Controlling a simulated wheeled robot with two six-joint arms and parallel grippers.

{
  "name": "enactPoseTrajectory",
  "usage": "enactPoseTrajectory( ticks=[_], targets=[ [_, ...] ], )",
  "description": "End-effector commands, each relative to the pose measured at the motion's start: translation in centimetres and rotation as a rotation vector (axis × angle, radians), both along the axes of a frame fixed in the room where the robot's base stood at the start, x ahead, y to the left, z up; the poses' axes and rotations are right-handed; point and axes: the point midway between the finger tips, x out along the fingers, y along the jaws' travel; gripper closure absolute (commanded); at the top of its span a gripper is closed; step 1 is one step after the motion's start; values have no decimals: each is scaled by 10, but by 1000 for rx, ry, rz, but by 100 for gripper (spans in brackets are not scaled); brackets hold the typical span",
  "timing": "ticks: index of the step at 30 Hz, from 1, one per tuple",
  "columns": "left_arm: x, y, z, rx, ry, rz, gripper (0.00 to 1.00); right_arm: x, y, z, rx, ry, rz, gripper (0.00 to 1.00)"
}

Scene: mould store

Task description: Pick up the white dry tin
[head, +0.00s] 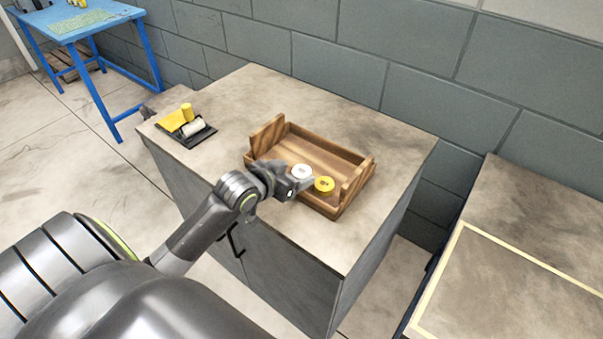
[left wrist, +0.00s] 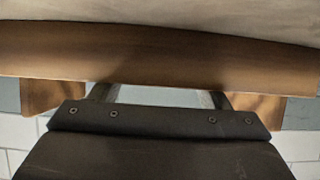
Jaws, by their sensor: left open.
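A white round tin (head: 302,171) stands in the wooden tray (head: 325,153) on the cabinet top in the head view. A yellow round tin (head: 325,184) stands close to its right, nearer the tray's front edge. My left gripper (head: 298,184) is at the tray's near side, just in front of the white tin, and partly covers that area. In the left wrist view its two fingers (left wrist: 163,97) are apart, with a wooden part of the tray (left wrist: 160,55) across the view beyond them. Neither tin can be made out there. My right gripper is not in view.
A dark tray (head: 205,137) with yellow and pale items lies on the cabinet top's left (head: 240,100). A grey block wall (head: 420,100) stands behind. A bench with a yellow outlined area (head: 520,290) is at right. A blue table (head: 85,30) stands far left.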

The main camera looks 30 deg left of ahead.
Motion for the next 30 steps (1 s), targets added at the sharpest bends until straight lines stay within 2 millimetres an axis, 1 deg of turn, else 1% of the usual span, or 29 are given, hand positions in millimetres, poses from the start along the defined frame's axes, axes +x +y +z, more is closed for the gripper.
enactPoseTrajectory(
  ticks=[1, 3, 6, 14, 17, 25, 30],
  targets=[
    [7, -2, -4, -3, -1, 1, 31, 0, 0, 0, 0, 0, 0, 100],
    [14, -2, -8, -2, 0, 1, 31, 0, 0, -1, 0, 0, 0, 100],
    [20, -2, -11, 0, 0, 0, 31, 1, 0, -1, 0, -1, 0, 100],
    [21, -2, -13, 1, 1, 0, 31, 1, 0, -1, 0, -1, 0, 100],
    [21, -2, -13, 2, 2, 0, 42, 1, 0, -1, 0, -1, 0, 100],
    [21, -2, -13, 2, 2, 0, 78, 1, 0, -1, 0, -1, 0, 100],
    [21, -2, -13, 2, 2, 0, 79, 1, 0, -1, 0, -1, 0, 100]
  ],
)
